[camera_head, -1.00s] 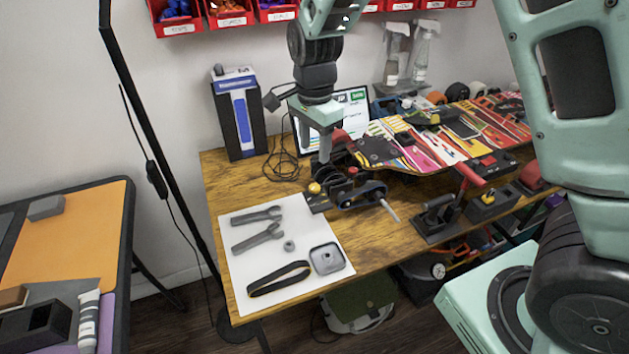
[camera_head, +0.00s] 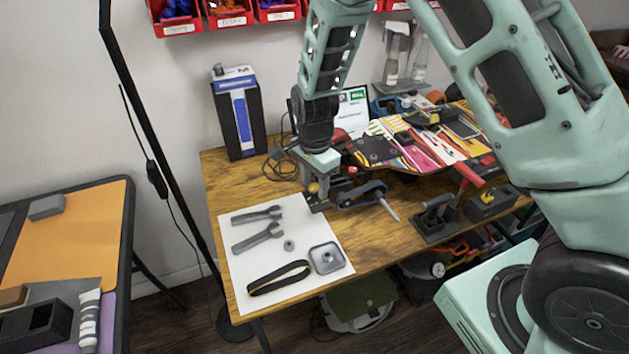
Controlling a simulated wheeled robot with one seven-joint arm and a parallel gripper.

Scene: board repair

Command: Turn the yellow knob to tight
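The small yellow knob (camera_head: 313,188) sits on a dark bracket at the back corner of the white mat (camera_head: 240,262), beside the black truck part (camera_head: 362,195). My gripper (camera_head: 314,193) points straight down right at the knob, and its fingers partly cover it. The fingers look close around or beside the knob; I cannot tell whether they touch it or how far apart they are. The colourful skateboard deck (camera_head: 425,148) lies just to the right of my gripper, partly behind my arm.
On the mat lie two grey wrenches (camera_head: 257,236), a small nut (camera_head: 289,245), a black belt (camera_head: 279,278) and a square grey tray (camera_head: 327,258). A clamp with a red handle (camera_head: 437,219) stands on the right. A blue-and-white box (camera_head: 238,113) stands at the back left.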

